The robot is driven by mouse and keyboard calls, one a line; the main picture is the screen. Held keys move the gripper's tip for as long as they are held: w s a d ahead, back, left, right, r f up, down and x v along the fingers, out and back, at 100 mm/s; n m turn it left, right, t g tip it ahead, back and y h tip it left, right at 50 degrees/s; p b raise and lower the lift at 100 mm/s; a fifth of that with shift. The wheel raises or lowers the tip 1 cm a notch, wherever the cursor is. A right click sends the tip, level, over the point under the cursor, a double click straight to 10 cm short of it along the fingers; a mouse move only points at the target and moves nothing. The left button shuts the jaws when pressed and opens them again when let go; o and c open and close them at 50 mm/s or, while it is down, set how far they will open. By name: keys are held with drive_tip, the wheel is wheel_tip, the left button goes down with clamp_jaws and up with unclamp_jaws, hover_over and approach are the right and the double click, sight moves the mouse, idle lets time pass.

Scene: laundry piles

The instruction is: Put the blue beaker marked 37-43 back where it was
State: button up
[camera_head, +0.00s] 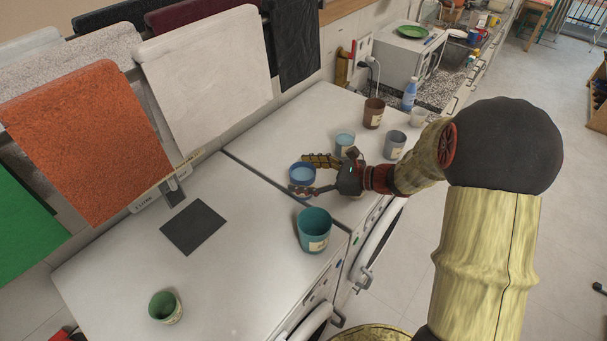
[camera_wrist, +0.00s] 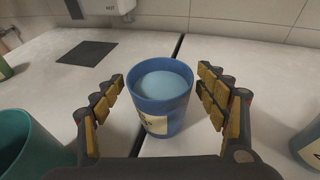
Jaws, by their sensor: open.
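A blue beaker (camera_head: 302,176) with a pale label stands upright at the seam between the two white machine tops. In the wrist view the blue beaker (camera_wrist: 160,108) has a rounded light-blue thing inside, and its label is too blurred to read. My gripper (camera_head: 299,173) is open, with one finger on each side of the beaker. In the wrist view a gap shows between the beaker and each finger. A dark square mat (camera_head: 193,228) lies bare on the left machine top.
A large teal beaker (camera_head: 314,232) stands close by at the front edge. A green beaker (camera_head: 166,308) is at front left. Light-blue (camera_head: 345,144), grey (camera_head: 395,146), brown (camera_head: 374,114) and white (camera_head: 418,117) beakers stand behind my gripper. The surface around the mat is clear.

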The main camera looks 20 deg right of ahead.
drive_tip(key=shift+r, duration=0.25)
drive_tip(key=v, duration=1.2)
